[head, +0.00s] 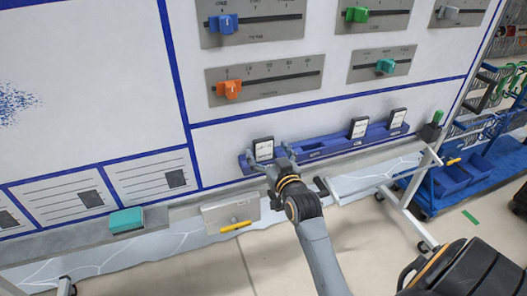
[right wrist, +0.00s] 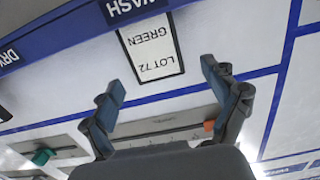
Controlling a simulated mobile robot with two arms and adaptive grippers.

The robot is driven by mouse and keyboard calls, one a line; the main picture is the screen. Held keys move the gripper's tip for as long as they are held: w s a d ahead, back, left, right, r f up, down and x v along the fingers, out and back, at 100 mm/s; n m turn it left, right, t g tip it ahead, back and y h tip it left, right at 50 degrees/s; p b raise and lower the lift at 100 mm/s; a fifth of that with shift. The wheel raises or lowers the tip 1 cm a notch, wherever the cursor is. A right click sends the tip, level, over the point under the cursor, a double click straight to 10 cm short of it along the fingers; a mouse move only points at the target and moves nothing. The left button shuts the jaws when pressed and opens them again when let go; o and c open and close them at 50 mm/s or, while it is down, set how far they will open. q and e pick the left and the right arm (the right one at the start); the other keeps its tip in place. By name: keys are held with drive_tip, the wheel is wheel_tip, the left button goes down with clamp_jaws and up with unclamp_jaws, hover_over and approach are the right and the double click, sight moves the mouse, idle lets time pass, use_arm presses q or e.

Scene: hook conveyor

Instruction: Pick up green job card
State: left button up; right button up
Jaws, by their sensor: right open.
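The green job card (right wrist: 152,47) is a white card with a dark border, reading "GREEN LOT 72", upside down in the right wrist view. In the head view a card (head: 263,149) stands at the left end of the blue holder (head: 325,146), just beyond my right gripper. A "WASH" label on the blue holder (right wrist: 60,38) is beside the card's edge in the wrist view. My right gripper (right wrist: 160,78) is open, its fingers spread to either side of the card's near end. In the head view the right gripper (head: 272,169) is at the holder's left end. My left gripper is not in view.
Two more cards (head: 358,128) (head: 397,118) stand farther right in the holder. The whiteboard (head: 85,90) rises behind, with sliders such as the orange one (head: 229,90). A teal block (head: 126,221) lies on the ledge. A blue cart (head: 470,175) stands at right.

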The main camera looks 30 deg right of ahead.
sight(264, 143)
drive_tip(key=x, duration=0.4)
drive_tip(key=shift+d+r+p, duration=0.15)
drive_tip(key=shift+p, duration=0.2)
drive_tip(key=c, duration=1.2)
drive_tip(key=shift+c, duration=0.3)
drive_tip(key=shift+r, duration=0.2)
